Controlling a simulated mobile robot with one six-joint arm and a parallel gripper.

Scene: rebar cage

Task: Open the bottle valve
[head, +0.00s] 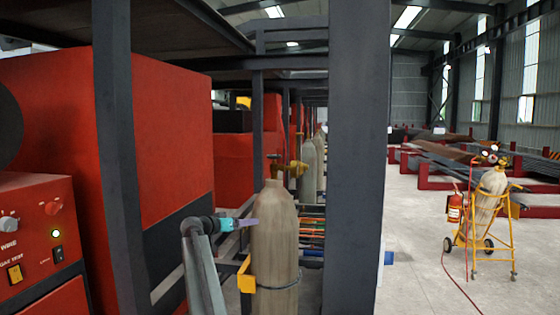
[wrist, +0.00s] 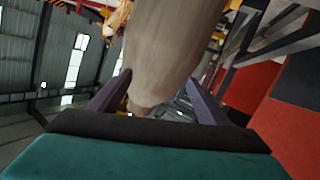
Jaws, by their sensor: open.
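The gas bottle (head: 275,240) stands upright in the middle of the head view, tan-grey with a rounded shoulder. A brass-yellow valve with a reddish knob (head: 275,166) shows at its top. My gripper (head: 256,222) is at the bottle's left side, below the shoulder and lower than the valve; it is teal with purple fingers. In the wrist view, the fingers (wrist: 160,88) are spread apart with the bottle (wrist: 165,50) showing between and beyond them. Whether they touch it I cannot tell. The valve is not clearly visible in the wrist view.
A dark steel post (head: 357,160) stands just right of the bottle. A red welding machine (head: 38,240) and red cabinets (head: 165,140) fill the left. A second bottle (head: 308,170) stands behind. A yellow cart (head: 485,225) with a cylinder stands on open floor at right.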

